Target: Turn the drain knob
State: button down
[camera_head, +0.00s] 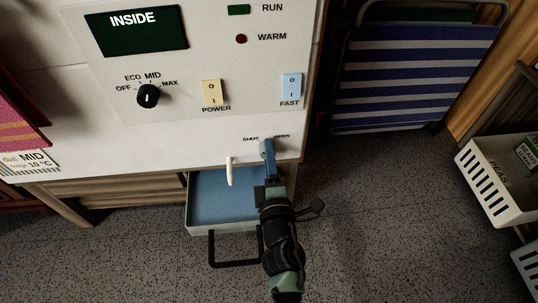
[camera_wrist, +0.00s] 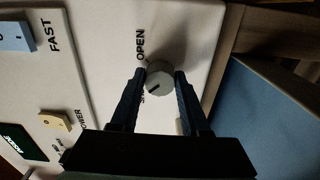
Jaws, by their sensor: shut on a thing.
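The drain knob is a round grey knob (camera_wrist: 158,84) on the lower front of the white cabinet, with a short dark pointer mark. In the wrist view the OPEN label stands clear above it, and the SHUT label is partly hidden behind a finger. My gripper (camera_wrist: 160,78) has one dark blue finger on each side of the knob and is shut on it. In the head view my gripper (camera_head: 268,152) reaches up to the knob from below and hides most of it, between the SHUT and OPEN labels.
A white spout (camera_head: 230,171) hangs just left of the knob. Below is a blue-lined tray (camera_head: 222,190) with a black handle (camera_head: 234,264). Above are the POWER switch (camera_head: 211,92), FAST switch (camera_head: 290,86) and black dial (camera_head: 148,96). A striped folding chair (camera_head: 410,75) stands right.

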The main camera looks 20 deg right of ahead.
jog(key=shift+n, duration=0.3)
jog(key=shift+c, duration=1.9)
grip_release()
jog(key=v, duration=1.3)
